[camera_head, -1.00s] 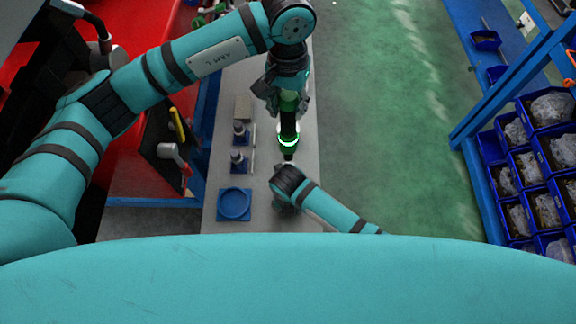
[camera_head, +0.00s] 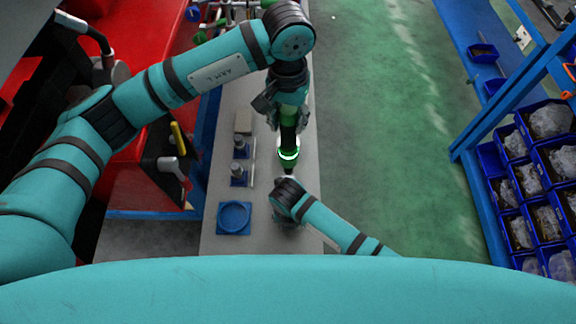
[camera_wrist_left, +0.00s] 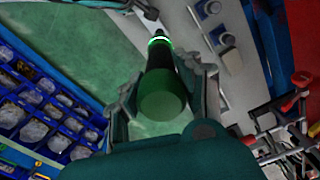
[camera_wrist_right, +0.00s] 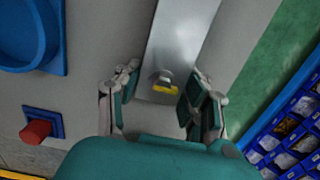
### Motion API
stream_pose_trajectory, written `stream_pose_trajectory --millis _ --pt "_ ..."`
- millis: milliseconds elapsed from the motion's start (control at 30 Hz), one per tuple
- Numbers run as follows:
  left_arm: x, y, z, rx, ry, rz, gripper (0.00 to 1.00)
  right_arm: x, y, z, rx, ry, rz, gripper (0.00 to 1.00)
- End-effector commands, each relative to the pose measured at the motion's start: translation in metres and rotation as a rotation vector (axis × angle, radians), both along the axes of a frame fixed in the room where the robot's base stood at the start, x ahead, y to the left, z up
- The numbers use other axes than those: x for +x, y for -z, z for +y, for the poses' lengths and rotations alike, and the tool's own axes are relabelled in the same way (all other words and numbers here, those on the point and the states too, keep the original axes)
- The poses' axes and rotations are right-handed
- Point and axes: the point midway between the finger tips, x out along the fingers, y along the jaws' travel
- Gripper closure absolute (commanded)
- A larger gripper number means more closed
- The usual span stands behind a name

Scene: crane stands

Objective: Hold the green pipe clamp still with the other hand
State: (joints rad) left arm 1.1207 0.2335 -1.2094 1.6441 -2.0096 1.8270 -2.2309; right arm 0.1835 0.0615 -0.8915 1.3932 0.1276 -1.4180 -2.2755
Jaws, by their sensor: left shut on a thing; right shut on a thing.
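My left gripper (camera_head: 287,108) is shut on a green and black cylindrical tool (camera_head: 289,138) with a glowing green ring. The tool stands nearly upright above the grey bench and also shows in the left wrist view (camera_wrist_left: 161,98). My right gripper (camera_wrist_right: 158,88) is shut on a grey metal piece (camera_wrist_right: 180,45), with a small yellow part (camera_wrist_right: 165,88) between the fingers. In the head view, the right gripper lies just below the tool's tip, its fingers mostly hidden. A small green part (camera_head: 200,38) shows at the top; I cannot tell whether it is the pipe clamp.
A blue round dish (camera_head: 234,232) and small grey pieces on blue bases (camera_head: 239,170) stand on the narrow grey bench (camera_head: 262,236). A red cart is left. Blue bins (camera_head: 540,160) are on a rack at right. Green floor (camera_head: 385,130) between is clear.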

Motion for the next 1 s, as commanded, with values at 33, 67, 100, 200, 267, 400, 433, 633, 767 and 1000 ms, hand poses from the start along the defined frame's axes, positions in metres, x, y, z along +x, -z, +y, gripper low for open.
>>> stream_pose_trajectory --millis 33,67,100,200,267,400,433,633,767,1000 --pt "0.000 0.000 0.000 -0.002 -0.004 -0.002 1.00 0.000 -0.001 0.000 0.001 0.000 0.000 1.00" --pt "0.000 0.001 0.000 -0.002 -0.008 -0.002 1.00 0.000 -0.001 0.000 0.001 0.000 0.000 1.00" --pt "0.000 0.003 0.000 -0.002 -0.013 -0.002 1.00 0.000 -0.001 0.000 0.001 0.000 0.000 1.00" --pt "0.000 0.009 0.000 0.000 -0.031 -0.001 1.00 0.000 -0.001 0.000 0.001 0.000 0.000 1.00" --pt "0.000 0.014 0.000 -0.001 -0.045 -0.001 1.00 0.000 -0.001 0.000 0.001 0.000 0.000 1.00" --pt "-0.001 0.025 0.000 -0.001 -0.077 -0.001 1.00 0.000 -0.001 0.000 0.001 0.000 0.000 1.00" --pt "-0.001 0.028 0.000 -0.001 -0.084 -0.001 1.00 0.000 -0.001 0.000 0.001 0.000 0.000 1.00" --pt "-0.001 0.040 0.000 0.000 -0.120 -0.001 1.00 0.000 -0.001 0.000 0.001 0.000 0.000 1.00" --pt "-0.001 0.043 0.000 -0.001 -0.131 -0.002 1.00 0.000 -0.001 0.000 0.001 0.000 0.000 1.00" --pt "-0.001 0.045 0.000 -0.001 -0.137 -0.002 1.00 0.000 -0.001 0.000 0.001 0.000 0.000 1.00"
